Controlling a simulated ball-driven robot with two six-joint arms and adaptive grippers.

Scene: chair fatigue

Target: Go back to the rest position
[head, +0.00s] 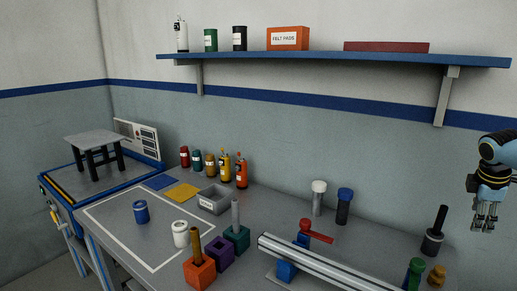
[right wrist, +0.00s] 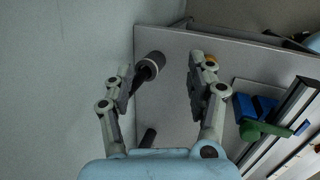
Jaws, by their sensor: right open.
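My right gripper (head: 485,217) hangs in the air at the far right of the head view, fingers pointing down, above and to the right of the bench. In the right wrist view my right gripper (right wrist: 160,75) has its two fingers wide apart with nothing held between them. A dark cylinder with a black handle (head: 434,236) stands on the bench below and left of it. This dark tool (right wrist: 150,68) shows beyond the fingers in the wrist view, apart from them. My left gripper is out of view.
The grey bench (head: 110,218) holds colored blocks, several bottles, a grey bin (head: 213,204) and a metal rail (head: 325,265). A small stool (head: 93,138) stands on the machine at left. A wall shelf (head: 340,58) runs above. Air around the right gripper looks clear.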

